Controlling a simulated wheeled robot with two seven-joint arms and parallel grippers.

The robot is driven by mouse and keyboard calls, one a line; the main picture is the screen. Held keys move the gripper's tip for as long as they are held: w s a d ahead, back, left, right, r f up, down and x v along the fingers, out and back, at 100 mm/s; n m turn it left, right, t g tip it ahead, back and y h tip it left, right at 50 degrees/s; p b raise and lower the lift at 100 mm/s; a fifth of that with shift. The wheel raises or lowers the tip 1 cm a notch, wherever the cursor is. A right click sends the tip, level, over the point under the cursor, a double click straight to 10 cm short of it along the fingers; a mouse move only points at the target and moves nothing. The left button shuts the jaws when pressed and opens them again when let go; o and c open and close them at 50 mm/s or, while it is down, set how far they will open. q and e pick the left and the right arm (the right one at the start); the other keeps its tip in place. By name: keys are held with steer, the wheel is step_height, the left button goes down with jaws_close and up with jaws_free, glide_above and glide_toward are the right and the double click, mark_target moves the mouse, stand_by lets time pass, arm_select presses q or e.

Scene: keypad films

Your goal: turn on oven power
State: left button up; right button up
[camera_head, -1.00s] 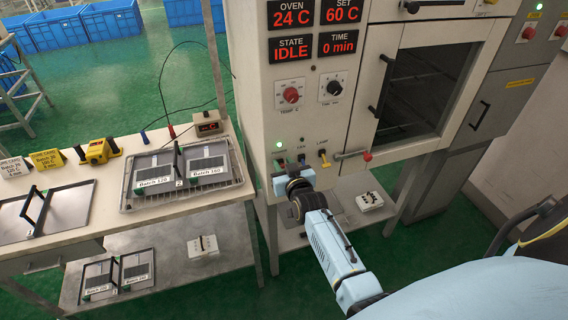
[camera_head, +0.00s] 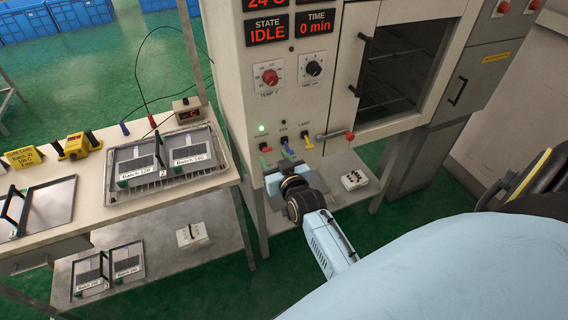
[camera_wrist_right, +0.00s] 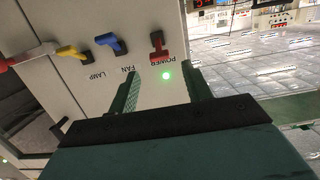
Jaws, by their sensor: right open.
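The oven (camera_head: 230,75) has a display reading IDLE and 0 min. On its panel are a red power switch (camera_wrist_right: 157,45), a blue fan switch (camera_wrist_right: 110,42) and a yellow lamp switch (camera_wrist_right: 75,52). A green light (camera_head: 262,128) glows by the POWER label and also shows in the right wrist view (camera_wrist_right: 166,76). My right gripper (camera_head: 274,160) is open and empty just in front of the panel, below the switches in the head view. In the right wrist view its fingers (camera_wrist_right: 160,88) straddle the green light, with the power switch beyond their tips. My left gripper is not in view.
A red-knobbed handle (camera_head: 349,135) sticks out beside the lamp switch. Red and black dials (camera_head: 290,72) sit above. A table with a wire tray (camera_head: 111,188) of batch plates stands to the left. A lower shelf (camera_head: 335,200) lies beneath the oven.

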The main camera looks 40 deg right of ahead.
steer(key=v, duration=0.7)
steer(key=shift+f, duration=0.1)
